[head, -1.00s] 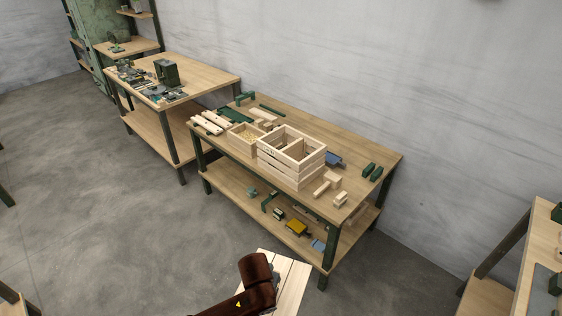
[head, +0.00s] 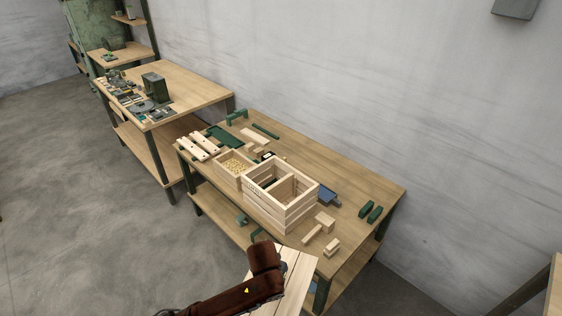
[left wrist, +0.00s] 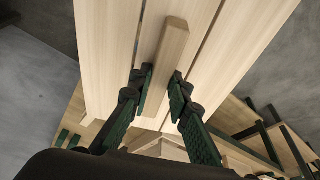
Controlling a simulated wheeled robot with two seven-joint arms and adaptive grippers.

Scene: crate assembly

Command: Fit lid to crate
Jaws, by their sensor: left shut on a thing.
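The open wooden crate (head: 284,212) stands upright on the near workbench, with a divider inside and no lid on it. The pale slatted lid (head: 292,275) is held in front of the bench, at the lower middle of the head view. In the head view the left arm hides the fingers. My right gripper is not in view.
On the near workbench (head: 365,187), a small box of pale pieces (head: 233,164) stands left of the crate. A second bench (head: 190,88) stands farther left.

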